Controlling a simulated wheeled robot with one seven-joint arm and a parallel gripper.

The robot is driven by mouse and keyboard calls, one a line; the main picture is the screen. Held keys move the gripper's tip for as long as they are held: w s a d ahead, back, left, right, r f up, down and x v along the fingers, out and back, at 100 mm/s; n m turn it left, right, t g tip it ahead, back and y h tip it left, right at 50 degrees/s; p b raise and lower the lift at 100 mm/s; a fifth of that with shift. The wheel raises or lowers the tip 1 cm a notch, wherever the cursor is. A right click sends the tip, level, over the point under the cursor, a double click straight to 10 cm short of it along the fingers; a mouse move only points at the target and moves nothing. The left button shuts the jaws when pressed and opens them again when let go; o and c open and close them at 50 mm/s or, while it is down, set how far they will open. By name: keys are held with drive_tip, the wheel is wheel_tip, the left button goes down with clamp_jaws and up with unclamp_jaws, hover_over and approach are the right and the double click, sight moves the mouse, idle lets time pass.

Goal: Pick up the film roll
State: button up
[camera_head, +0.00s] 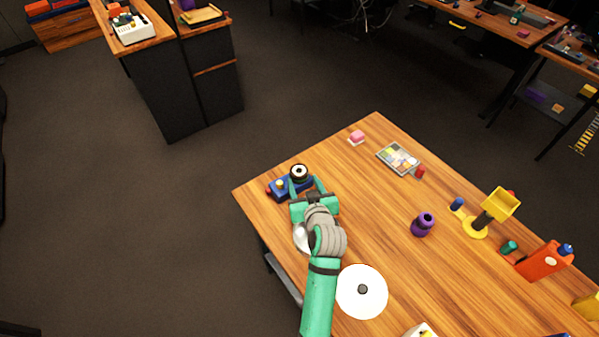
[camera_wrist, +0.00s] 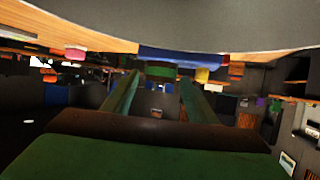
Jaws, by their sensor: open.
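A small round white-rimmed roll with a dark centre (camera_head: 299,171), which looks like the film roll, is at the table's far left corner, by a blue panel (camera_head: 277,192) with a yellow knob. My green gripper (camera_head: 307,184) is open with its fingers pointing at the roll. I cannot tell whether the roll is between the fingertips or just beyond them. In the wrist view my gripper (camera_wrist: 157,85) shows two spread fingers with no held thing clear between them. The blue panel (camera_wrist: 190,58) shows beyond them; I cannot make out the roll there.
A silver round thing (camera_head: 301,237) sits partly hidden under my wrist. A white disc (camera_head: 375,290) lies beside my forearm. A purple pot (camera_head: 422,226), a colour palette (camera_head: 397,158) and a yellow stand (camera_head: 475,229) are farther right. The wooden table (camera_head: 362,205) is clear right of my gripper.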

sight(301, 177)
drive_tip(key=shift+w, duration=0.3)
drive_tip(key=x, duration=0.4)
drive_tip(key=shift+a+r, duration=0.2)
drive_tip(key=shift+a, duration=0.05)
drive_tip(key=shift+w+f, duration=0.2)
drive_tip(key=shift+w, duration=0.15)
drive_tip(key=c, duration=0.8)
